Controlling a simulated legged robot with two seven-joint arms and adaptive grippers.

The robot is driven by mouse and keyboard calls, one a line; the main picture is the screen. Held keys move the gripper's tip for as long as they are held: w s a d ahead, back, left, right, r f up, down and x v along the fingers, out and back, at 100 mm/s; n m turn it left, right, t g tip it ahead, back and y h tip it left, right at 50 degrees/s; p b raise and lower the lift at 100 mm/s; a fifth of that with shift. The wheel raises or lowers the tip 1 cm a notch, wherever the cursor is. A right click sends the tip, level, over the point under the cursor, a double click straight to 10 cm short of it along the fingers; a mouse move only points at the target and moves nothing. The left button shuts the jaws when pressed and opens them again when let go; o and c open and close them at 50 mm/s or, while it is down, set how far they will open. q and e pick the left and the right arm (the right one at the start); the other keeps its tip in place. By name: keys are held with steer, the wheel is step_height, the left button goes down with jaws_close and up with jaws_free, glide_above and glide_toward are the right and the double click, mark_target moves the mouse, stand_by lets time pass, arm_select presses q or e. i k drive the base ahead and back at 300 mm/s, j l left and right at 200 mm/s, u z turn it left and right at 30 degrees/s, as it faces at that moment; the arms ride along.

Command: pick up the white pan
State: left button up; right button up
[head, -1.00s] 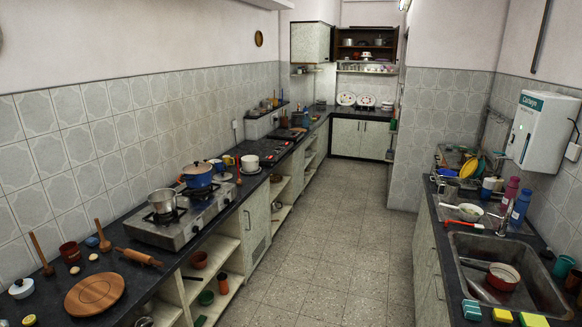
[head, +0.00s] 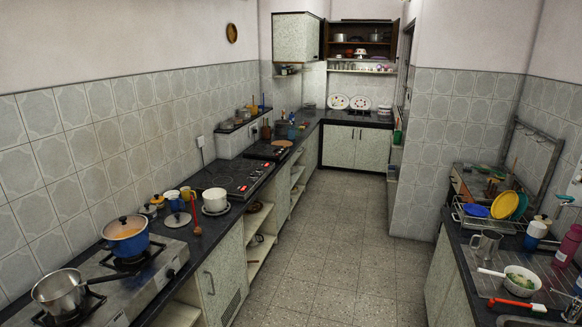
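A white pan (head: 520,281) with a long handle sits on the drainboard of the right counter, its handle pointing left. Something pale green shows inside it. A white pot (head: 215,201) stands on the left counter, between the gas stove and the black hob. No long handle shows on that pot. Neither of my grippers is in view.
A steel mug (head: 486,246) and a red brush (head: 517,304) are near the white pan. A dish rack (head: 470,216) with coloured plates stands behind. A blue pot (head: 126,238) and a steel saucepan (head: 60,293) are on the left stove (head: 125,285). The tiled floor (head: 330,250) between the counters is clear.

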mark_target(216, 206)
steer(key=i, duration=2.3)
